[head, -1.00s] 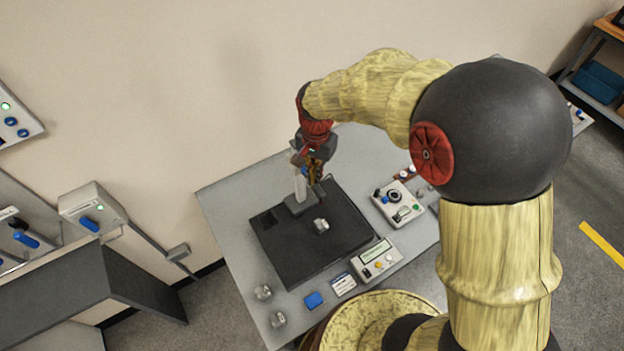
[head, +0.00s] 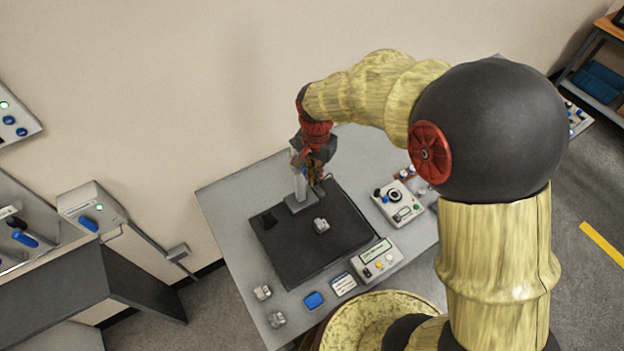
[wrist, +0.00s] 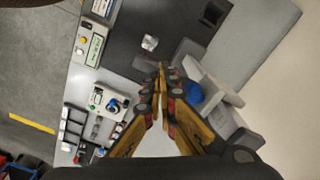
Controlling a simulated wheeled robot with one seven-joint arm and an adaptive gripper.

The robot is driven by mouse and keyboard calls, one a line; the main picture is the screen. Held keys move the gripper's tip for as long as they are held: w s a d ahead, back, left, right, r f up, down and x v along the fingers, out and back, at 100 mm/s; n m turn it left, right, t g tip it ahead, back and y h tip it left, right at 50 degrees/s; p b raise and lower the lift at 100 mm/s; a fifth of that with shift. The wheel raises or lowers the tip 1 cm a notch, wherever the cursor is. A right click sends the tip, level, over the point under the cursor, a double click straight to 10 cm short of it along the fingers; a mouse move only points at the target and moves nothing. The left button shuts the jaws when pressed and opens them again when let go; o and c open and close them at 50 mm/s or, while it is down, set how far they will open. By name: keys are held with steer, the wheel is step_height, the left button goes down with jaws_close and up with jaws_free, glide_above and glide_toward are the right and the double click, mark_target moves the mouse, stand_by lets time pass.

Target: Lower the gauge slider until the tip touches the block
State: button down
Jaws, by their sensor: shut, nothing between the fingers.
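The height gauge (head: 299,186) stands as a light grey column on the dark plate (head: 290,255) in the head view. In the wrist view the gauge column (wrist: 221,90) lies just right of my fingers, with a blue part (wrist: 193,92) beside them. A small silver block (head: 321,225) sits on the plate, and it also shows in the wrist view (wrist: 150,42). My gripper (wrist: 161,70) is shut and empty, with its fingertips close beside the gauge. I cannot tell whether they touch it. The gauge tip is not clear, and its gap to the block cannot be judged.
A display box (head: 377,259) stands at the plate's front right. A control box with a dial (head: 398,203) is to its right. A blue item (head: 313,300), a small card and two silver pieces lie along the table's front. A wall stands behind the table.

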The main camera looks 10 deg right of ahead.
step_height(320, 180, down, 15)
steer(key=b, duration=0.8)
steer(key=shift+r+b, duration=0.2)
steer(key=shift+b, duration=0.1)
stand_by(2.0)
steer(key=shift+f+b, duration=0.45)
steer(key=shift+f, duration=0.3)
stand_by(0.8)
steer(key=shift+r, duration=0.1)
step_height(320, 180, up, 7)
steer(key=p, duration=0.4)
steer(key=shift+p, duration=0.35)
stand_by(0.4)
stand_by(0.5)
